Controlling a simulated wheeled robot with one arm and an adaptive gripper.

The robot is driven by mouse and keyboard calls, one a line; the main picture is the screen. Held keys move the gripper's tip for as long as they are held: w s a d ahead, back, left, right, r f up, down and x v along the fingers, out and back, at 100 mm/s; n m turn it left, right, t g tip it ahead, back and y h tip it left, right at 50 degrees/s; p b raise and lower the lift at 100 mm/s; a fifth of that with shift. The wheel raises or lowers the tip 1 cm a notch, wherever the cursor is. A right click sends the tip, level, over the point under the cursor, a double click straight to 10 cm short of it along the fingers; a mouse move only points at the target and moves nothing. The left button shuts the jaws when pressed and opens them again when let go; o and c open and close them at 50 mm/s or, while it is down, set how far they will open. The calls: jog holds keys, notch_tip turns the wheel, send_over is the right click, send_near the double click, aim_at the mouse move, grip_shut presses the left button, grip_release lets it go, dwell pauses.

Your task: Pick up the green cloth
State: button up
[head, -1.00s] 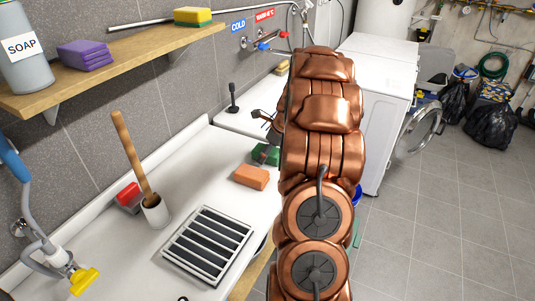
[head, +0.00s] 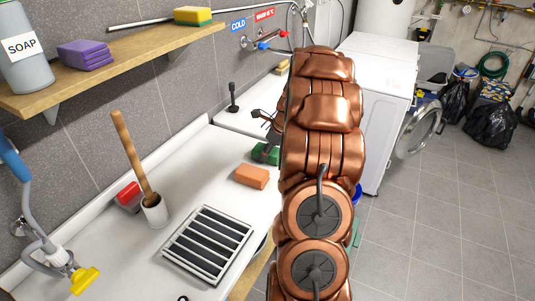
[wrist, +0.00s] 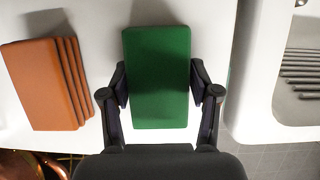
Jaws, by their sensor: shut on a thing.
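The green cloth (wrist: 157,80) is a flat folded block in the middle of the wrist view. My gripper (wrist: 159,88) has one dark finger on each long side of it and is shut on it. In the head view the green cloth (head: 265,153) shows in part at the left of my copper arm, which hides much of my gripper. I cannot tell whether the cloth is clear of the white counter below it.
An orange folded cloth (head: 252,177) lies close by on the counter (head: 205,165); it also shows at the left in the wrist view (wrist: 40,85). A slatted grate (head: 207,244), a brush in a holder (head: 154,212) and a red block (head: 129,196) stand nearer.

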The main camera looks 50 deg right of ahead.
jog(key=shift+r+b, duration=0.1)
jog(key=shift+b, duration=0.4)
notch_tip(320, 180, up, 4)
jog(key=shift+f+b, duration=0.2)
jog(key=shift+b, duration=0.4)
jog(key=shift+s+r, duration=0.15)
jog(key=shift+s, duration=0.65)
jog(key=s+a+r+b, duration=0.1)
jog(key=s+b, duration=0.2)
jog(key=s, duration=1.1)
jog(key=shift+s+r+b, duration=0.2)
jog(key=shift+s+b, duration=0.05)
jog(key=shift+b, duration=0.15)
jog(key=o, duration=0.5)
jog(key=c, duration=0.5)
jog(key=shift+o, duration=0.2)
jog(key=shift+a, duration=0.15)
